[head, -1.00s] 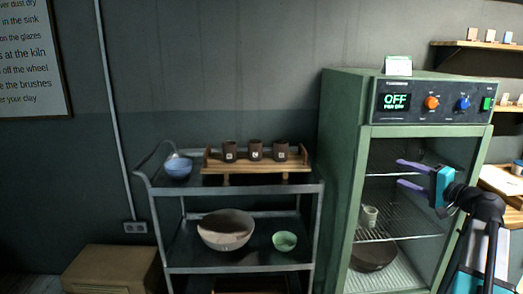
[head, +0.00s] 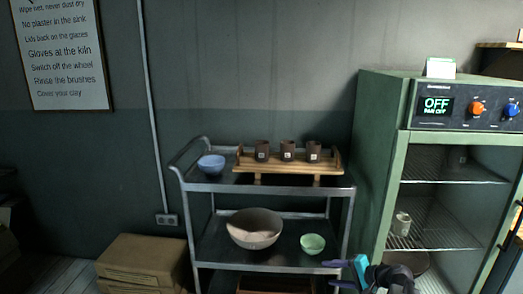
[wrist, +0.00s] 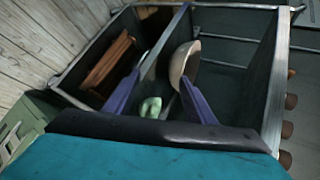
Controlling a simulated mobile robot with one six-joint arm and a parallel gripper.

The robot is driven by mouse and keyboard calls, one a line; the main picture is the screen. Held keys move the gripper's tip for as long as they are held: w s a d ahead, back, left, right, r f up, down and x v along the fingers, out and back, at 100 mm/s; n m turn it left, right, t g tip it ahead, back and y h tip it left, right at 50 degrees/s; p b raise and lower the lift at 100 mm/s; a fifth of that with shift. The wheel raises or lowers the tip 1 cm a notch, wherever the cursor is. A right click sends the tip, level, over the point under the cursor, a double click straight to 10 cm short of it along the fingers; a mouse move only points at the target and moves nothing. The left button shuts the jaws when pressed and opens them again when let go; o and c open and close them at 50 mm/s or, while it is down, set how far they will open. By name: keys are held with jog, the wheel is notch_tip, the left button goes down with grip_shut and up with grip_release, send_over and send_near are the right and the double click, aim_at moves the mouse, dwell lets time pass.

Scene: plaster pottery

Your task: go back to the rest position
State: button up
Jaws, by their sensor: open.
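My gripper (head: 335,274) is low at the bottom of the head view, in front of the cart's right side and the cabinet's lower left edge. Its two purple fingers are apart, with nothing between them. In the wrist view my gripper (wrist: 160,92) points toward the cart's shelves, which appear turned on their side. A large pale bowl (wrist: 183,62) and a green bowl (wrist: 150,107) lie beyond the fingers, apart from them.
The metal cart (head: 280,187) carries a blue bowl (head: 211,165) and a wooden rack (head: 250,165) with three dark cups. A green cabinet (head: 375,150) at right reads OFF and holds a small cup (head: 402,224). A cardboard box (head: 140,262) stands at lower left.

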jog(key=s+a+f+n+g+h, duration=0.15)
jog(key=s+a+f+g, duration=0.25)
jog(key=s+a+f, duration=0.65)
jog(key=s+a+f+n+g, duration=0.3)
jog(key=s+a+f+g, duration=0.3)
jog(key=s+f, duration=0.8)
jog(key=s+a+f+n+g+h, duration=0.1)
jog(key=s+a+f+h, duration=0.1)
jog(key=s+f, duration=0.55)
jog(key=s+d+f+n+g+h, duration=0.2)
jog(key=s+d+n+h, duration=0.2)
jog(key=s+d, duration=0.5)
jog(key=s+h, duration=0.1)
jog(key=s, duration=0.2)
jog(key=shift+d+f+g, duration=0.2)
jog(key=shift+g, duration=0.1)
